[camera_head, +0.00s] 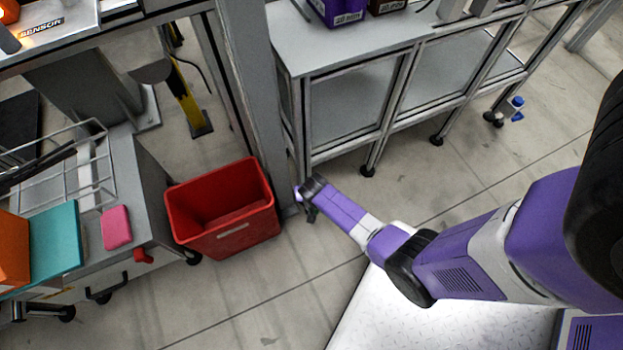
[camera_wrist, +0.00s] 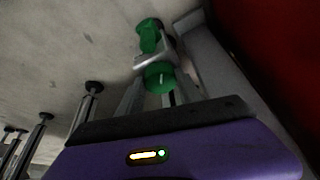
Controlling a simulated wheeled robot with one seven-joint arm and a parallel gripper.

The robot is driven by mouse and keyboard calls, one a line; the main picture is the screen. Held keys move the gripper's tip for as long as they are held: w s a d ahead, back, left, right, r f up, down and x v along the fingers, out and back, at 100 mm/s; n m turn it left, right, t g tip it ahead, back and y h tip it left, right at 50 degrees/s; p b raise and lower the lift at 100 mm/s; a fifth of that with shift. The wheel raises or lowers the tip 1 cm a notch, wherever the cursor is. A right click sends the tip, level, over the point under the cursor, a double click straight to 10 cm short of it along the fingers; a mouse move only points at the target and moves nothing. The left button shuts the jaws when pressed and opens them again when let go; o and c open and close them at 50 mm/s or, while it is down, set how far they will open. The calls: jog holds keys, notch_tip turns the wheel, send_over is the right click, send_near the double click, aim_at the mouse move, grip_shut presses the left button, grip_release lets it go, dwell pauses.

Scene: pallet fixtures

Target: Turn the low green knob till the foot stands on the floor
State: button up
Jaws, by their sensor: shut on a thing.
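The green knob (camera_wrist: 160,76) shows in the wrist view, low down beside a grey post. My gripper (camera_wrist: 155,62) is shut on it, with its metal fingers across the middle of the green part. A second green lobe (camera_wrist: 148,38) with a dark end shows beyond the fingers. I cannot tell whether the foot touches the floor. In the head view my gripper (camera_head: 308,205) is low at the base of the grey post, by the table's near-left leg. The knob is hidden there.
A red bin (camera_head: 225,210) stands close to the left of my gripper. The grey table (camera_head: 370,48) stands on several black feet behind it. A grey cart (camera_head: 140,190) is at the left. Open floor (camera_head: 290,290) lies in front.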

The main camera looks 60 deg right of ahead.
dwell(0.3)
jog(key=o, duration=1.4)
jog(key=shift+c, duration=0.2)
jog(key=p+v, duration=0.4)
jog(key=v, duration=0.3)
jog(key=shift+r, duration=0.3)
jog(key=shift+s+a, duration=0.1)
jog(key=shift+a, duration=0.05)
